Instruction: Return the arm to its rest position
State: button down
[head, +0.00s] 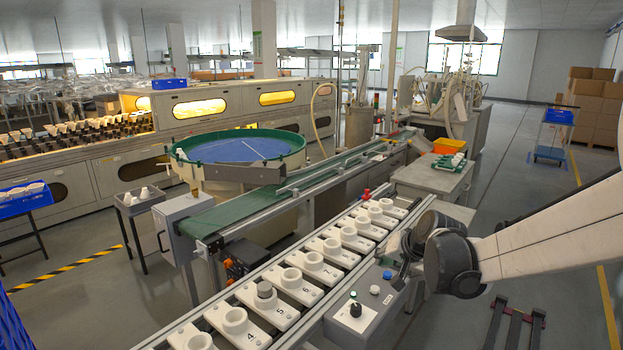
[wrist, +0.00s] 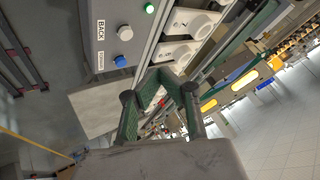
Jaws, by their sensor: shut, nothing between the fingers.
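My arm reaches in from the right edge of the head view.
The control box (head: 357,308) with knob and buttons stands beside a row of numbered white sockets (head: 234,320). A green conveyor (head: 230,212) and blue round table (head: 235,148) lie behind. Floor at right is mostly open.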

jog(key=s+r+n+h, duration=0.1)
jog(key=s+r, duration=0.3)
jog(key=s, duration=0.4)
jog(key=s+r+h, duration=0.1)
jog(key=s+r, duration=0.3)
jog(key=s, duration=0.4)
jog(key=s+f+n+h, duration=0.1)
jog(key=s+n, duration=0.1)
jog(key=s, duration=1.5)
jog(key=shift+d+f+g, duration=0.15)
jog(key=shift+d+g, duration=0.15)
jog(key=shift+g, duration=0.1)
